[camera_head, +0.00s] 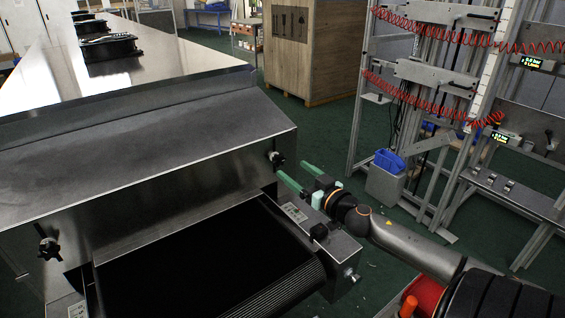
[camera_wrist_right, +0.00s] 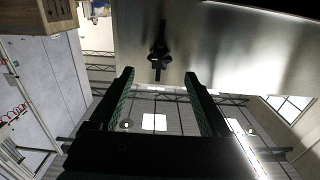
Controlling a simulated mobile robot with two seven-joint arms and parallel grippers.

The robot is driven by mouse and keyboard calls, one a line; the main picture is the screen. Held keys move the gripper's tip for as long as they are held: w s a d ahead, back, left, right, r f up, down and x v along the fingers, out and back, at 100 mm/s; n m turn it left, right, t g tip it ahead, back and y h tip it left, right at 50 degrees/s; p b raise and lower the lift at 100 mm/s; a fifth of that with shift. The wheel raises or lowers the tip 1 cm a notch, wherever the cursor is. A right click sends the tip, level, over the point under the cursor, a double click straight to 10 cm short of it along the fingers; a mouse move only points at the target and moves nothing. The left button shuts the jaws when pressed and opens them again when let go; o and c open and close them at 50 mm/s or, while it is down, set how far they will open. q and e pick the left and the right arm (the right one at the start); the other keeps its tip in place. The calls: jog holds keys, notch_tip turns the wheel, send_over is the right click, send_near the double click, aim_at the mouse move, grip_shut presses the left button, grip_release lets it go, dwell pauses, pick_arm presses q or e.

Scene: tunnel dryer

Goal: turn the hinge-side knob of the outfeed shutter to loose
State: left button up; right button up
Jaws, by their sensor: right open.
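The outfeed shutter (camera_head: 150,170) is a broad metal panel above the black belt. A black star-shaped knob (camera_head: 277,158) sits at its right end, and another black knob (camera_head: 48,247) sits at its left end. I cannot tell from the frames which one is on the hinge side. My right gripper (camera_head: 296,172) is open, its green fingers pointing toward the right knob from the right. In the right wrist view, the knob (camera_wrist_right: 158,52) stands just beyond the open fingertips (camera_wrist_right: 158,76), roughly centred between them and apart from them. My left gripper is out of view.
The black conveyor belt (camera_head: 200,262) runs out below the shutter, with a side rail and small box (camera_head: 320,235) close under my right gripper. A metal frame with red coiled hoses (camera_head: 430,90) stands to the right. A wooden crate (camera_head: 306,50) stands behind on green floor.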

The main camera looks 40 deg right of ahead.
aim_at(281, 160)
jog(key=w, duration=0.4)
jog(key=shift+w+d+r, duration=0.1)
jog(key=shift+d, duration=0.2)
jog(key=shift+w+d, duration=0.1)
jog(key=shift+w, duration=0.95)
grip_shut()
